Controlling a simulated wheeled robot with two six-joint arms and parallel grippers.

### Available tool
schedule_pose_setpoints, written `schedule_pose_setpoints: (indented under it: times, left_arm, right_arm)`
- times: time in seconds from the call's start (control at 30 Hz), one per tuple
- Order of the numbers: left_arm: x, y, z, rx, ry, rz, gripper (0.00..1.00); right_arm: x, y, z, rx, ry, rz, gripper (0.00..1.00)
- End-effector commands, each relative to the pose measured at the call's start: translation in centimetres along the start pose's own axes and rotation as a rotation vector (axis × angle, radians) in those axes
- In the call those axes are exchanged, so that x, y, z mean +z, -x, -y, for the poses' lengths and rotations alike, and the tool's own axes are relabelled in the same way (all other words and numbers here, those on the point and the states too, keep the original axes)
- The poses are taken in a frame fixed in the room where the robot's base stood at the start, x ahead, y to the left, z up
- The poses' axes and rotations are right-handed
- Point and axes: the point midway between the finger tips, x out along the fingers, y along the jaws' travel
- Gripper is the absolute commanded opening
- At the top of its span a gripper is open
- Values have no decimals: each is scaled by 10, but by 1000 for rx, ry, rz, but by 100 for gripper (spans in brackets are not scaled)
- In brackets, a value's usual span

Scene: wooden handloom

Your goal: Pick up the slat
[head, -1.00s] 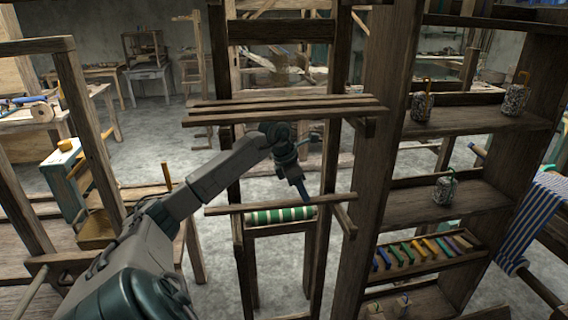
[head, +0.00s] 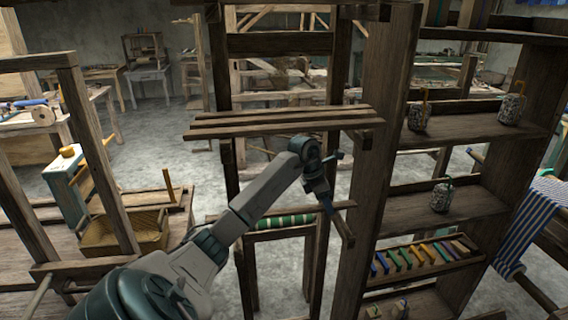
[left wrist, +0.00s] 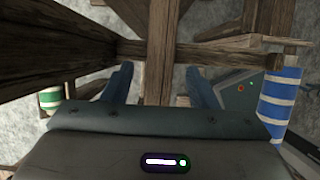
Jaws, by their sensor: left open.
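Several long wooden slats (head: 280,121) lie side by side across brackets on the upright frame in the head view. A lower slat (head: 343,205) runs across the frame below them, near a green-striped roll (head: 290,220); my left arm covers part of it. My left gripper (head: 328,206) points down near the right end of this lower slat. In the left wrist view my left gripper (left wrist: 160,88) is open, with a wooden bar (left wrist: 157,50) showing between its fingers. I cannot tell which bar this is, nor whether it touches the fingers. My right gripper is not in view.
A tall shelf (head: 372,150) with jars and a tray of coloured pieces stands to the right. A wicker basket (head: 125,233) stands at left. In the wrist view another beam (left wrist: 215,52) crosses ahead of the fingers.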

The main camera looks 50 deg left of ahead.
Motion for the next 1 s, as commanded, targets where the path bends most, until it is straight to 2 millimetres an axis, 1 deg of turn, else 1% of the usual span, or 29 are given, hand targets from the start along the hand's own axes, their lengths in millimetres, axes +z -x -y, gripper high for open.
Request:
schedule_pose_setpoints:
  times: [0.23,0.27,0.3,0.37,0.4,0.47,0.5,0.83,1.0]
  left_arm:
    - [0,-2,0,1,0,0,53]
    - [0,-2,0,1,0,0,51]
    - [0,-2,0,1,0,0,43]
    - [0,-2,0,1,0,0,31]
    - [0,-2,0,1,0,0,23]
    - [0,-2,0,1,0,0,12]
    - [0,-2,0,1,0,0,4]
    - [0,0,-1,1,0,0,3]
    - [-2,11,-5,4,2,0,3]
  right_arm:
    - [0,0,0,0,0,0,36]
    - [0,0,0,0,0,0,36]
    - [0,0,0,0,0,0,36]
    - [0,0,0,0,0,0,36]
    - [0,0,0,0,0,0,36]
    - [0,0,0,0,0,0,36]
    - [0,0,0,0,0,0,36]
    - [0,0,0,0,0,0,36]
    - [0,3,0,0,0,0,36]
